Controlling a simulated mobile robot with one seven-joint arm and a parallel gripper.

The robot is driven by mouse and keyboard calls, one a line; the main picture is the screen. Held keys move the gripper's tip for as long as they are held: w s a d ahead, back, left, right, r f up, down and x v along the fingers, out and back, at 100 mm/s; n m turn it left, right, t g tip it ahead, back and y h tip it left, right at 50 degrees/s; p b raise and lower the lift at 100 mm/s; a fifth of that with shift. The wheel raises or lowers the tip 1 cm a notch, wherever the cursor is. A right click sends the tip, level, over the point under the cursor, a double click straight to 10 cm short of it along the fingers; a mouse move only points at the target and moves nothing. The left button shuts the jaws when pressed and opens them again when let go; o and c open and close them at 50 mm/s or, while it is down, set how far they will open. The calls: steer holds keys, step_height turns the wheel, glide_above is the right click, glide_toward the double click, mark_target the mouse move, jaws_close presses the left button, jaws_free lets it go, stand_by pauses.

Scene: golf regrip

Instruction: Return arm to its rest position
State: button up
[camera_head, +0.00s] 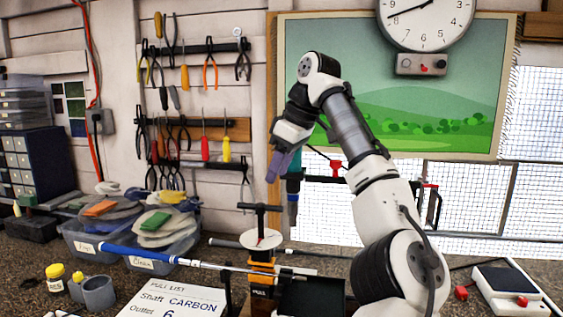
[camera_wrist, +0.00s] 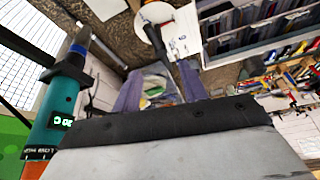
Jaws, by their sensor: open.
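My arm is raised over the right half of the workbench in the head view. My gripper (camera_head: 280,166) points downward, in front of the tool wall and the green picture. Its purple fingers also show in the wrist view (camera_wrist: 160,88), spread apart with nothing between them. In the head view it hangs clear above the bench, above a black T-handle (camera_head: 260,208) that stands upright over a white disc (camera_head: 260,240). A teal tool (camera_head: 294,183) with a dark tip hangs close to the right of the fingers, partly hidden by my arm; it also shows large at the left of the wrist view (camera_wrist: 62,100).
Two clear bins (camera_head: 165,225) stand at the left of the bench. A blue-gripped shaft (camera_head: 140,254) lies across the middle, above a paper pull list (camera_head: 172,300). A small scale (camera_head: 505,283) sits at the right. Pliers and screwdrivers (camera_head: 205,150) hang on the wall.

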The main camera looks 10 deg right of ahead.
steer(key=shift+s+d+r, duration=0.1)
steer(key=shift+d+r, duration=0.1)
steer(key=shift+r, duration=0.35)
